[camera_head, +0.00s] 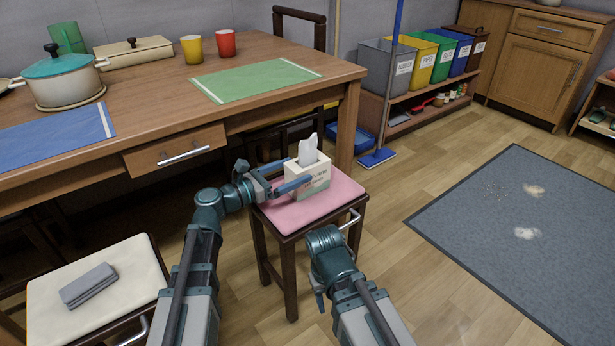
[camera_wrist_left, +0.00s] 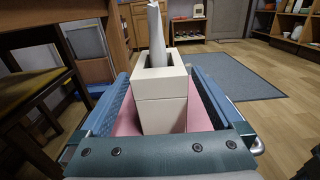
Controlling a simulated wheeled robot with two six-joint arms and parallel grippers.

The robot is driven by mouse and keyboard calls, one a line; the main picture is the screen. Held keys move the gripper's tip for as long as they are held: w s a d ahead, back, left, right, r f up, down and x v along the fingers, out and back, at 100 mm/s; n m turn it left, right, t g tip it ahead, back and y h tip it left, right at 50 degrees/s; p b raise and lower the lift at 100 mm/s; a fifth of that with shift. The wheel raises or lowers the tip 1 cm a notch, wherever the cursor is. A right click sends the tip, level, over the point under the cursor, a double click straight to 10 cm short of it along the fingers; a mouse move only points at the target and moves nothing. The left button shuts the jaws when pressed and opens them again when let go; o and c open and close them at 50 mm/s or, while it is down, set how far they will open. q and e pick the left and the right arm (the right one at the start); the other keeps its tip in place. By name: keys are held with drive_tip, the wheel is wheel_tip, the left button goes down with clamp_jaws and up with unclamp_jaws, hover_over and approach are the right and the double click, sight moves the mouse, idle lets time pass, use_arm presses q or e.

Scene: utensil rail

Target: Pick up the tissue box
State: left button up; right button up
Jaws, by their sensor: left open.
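The tissue box (camera_head: 309,180) is white with a greenish lower part, and a white tissue sticks up from its top. It stands upright on the pink cushion of a dark wooden stool (camera_head: 331,192). My left gripper (camera_head: 297,172) is open, with its blue fingers on either side of the box. In the left wrist view the tissue box (camera_wrist_left: 161,100) stands between the two fingers of the left gripper (camera_wrist_left: 160,78), with a gap visible on each side. My right arm shows at the lower middle of the head view, but its gripper cannot be seen.
A wooden table (camera_head: 262,51) behind carries a pot (camera_head: 62,80), cups and mats. A cream stool (camera_head: 135,262) with a folded grey cloth (camera_head: 88,284) stands at left. Recycling bins (camera_head: 388,68) line the back wall. A grey rug (camera_head: 520,230) lies at right.

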sight(307, 165)
use_arm(q)
drive_tip(key=x, duration=0.5)
drive_tip(key=shift+w, duration=0.1)
drive_tip(key=c, duration=1.3)
drive_tip(key=shift+r, duration=0.25)
use_arm(e)
drive_tip(key=shift+r, duration=0.25)
